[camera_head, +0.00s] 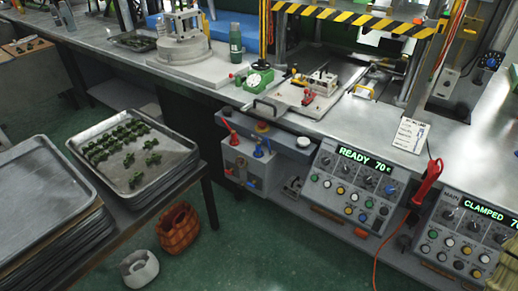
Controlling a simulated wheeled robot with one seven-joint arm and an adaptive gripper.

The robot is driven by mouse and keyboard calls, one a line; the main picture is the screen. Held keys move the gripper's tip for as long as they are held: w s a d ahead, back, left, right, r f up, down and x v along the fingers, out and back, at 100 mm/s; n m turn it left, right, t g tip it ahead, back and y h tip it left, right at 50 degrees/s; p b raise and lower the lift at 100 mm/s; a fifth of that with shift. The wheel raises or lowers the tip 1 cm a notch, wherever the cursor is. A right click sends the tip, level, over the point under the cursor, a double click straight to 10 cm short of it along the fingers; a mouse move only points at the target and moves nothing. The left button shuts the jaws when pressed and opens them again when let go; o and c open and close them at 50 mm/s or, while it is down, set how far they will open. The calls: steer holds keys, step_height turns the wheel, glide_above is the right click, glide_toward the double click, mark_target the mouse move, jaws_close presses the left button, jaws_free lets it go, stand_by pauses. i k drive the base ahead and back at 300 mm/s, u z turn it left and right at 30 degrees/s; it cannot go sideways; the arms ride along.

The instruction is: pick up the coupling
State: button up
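I cannot tell for sure which thing is the coupling. Several small dark green parts (152,160) lie in rows in a metal tray (180,172) on the left bench. A brown-orange hollow piece (178,229) stands on the floor beside that bench. A whitish rounded piece with an opening (139,268) lies on the floor in front of it. A small green round fitting (258,78) sits on the steel worktable near its front edge. My gripper is not in view.
A stack of empty metal trays (40,188) stands at the left. The steel worktable (235,93) holds a clamp plate (290,93), a green bottle (235,38) and a round fixture (183,48). Control panels (350,187) hang below its front. The green floor (255,235) between is mostly clear.

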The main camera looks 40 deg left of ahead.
mark_target(258, 148)
steer(key=z, duration=1.7)
steer(key=i, duration=1.35)
steer(key=u, duration=4.05)
